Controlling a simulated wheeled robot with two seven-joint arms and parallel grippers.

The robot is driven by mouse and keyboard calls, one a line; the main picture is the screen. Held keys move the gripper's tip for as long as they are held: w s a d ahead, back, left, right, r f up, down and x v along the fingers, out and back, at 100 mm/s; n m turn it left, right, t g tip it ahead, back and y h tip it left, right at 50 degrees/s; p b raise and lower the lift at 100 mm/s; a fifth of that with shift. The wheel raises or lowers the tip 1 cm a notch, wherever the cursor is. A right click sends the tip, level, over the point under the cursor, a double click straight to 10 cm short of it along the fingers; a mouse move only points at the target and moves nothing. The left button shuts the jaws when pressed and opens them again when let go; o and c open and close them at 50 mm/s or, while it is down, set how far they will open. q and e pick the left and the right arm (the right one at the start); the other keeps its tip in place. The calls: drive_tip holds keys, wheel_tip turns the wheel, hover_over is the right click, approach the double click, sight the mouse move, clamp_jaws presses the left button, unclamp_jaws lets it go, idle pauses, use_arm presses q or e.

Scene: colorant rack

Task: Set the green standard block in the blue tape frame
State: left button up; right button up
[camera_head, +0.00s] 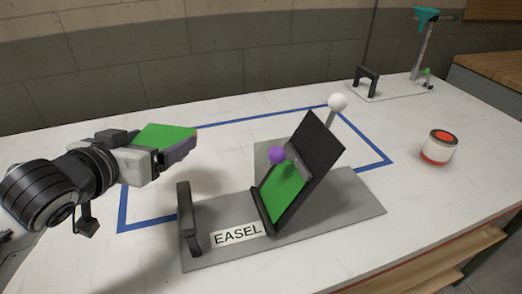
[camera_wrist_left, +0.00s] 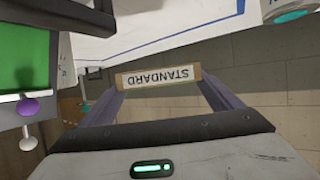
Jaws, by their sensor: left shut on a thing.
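My left gripper (camera_head: 180,153) is shut on the green standard block (camera_head: 163,135) and holds it above the left part of the bench. The block's end, with a STANDARD label (camera_wrist_left: 158,78), shows between the fingers in the left wrist view, upside down. The blue tape frame (camera_head: 122,195) is a large outline on the white bench. The easel and my arm hide parts of it. A strip of blue tape also crosses the left wrist view (camera_wrist_left: 185,34). My right gripper is in neither view.
The grey EASEL base (camera_head: 345,205) overlaps the frame's front part. Its tilted dark board (camera_head: 318,140) carries a green panel (camera_head: 283,192) and purple knob (camera_head: 277,154). A dark upright (camera_head: 187,220) stands at its left. A red-and-white canister (camera_head: 437,150) stands right. The frame's back left looks clear.

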use_arm(q)
drive_tip(key=w+f, duration=0.1)
drive_tip(key=w+f+m+h, duration=0.1)
drive_tip(key=w, duration=0.1)
drive_tip(key=w+f+m+h, duration=0.1)
drive_tip(key=w, duration=0.1)
drive_tip(key=shift+d+f+g, duration=0.1)
drive_tip(key=shift+g, duration=0.3)
drive_tip(key=m+h, duration=0.1)
hover_over(175, 170)
wheel_tip(175, 170, down, 11)
drive_tip(key=shift+r+b, duration=0.2)
drive_tip(key=shift+b, duration=0.1)
drive_tip(key=shift+f, duration=0.15)
drive_tip(key=o, duration=1)
drive_tip(key=v, duration=1.2)
drive_tip(key=shift+w+r, duration=0.1)
drive_tip(key=shift+r, duration=0.15)
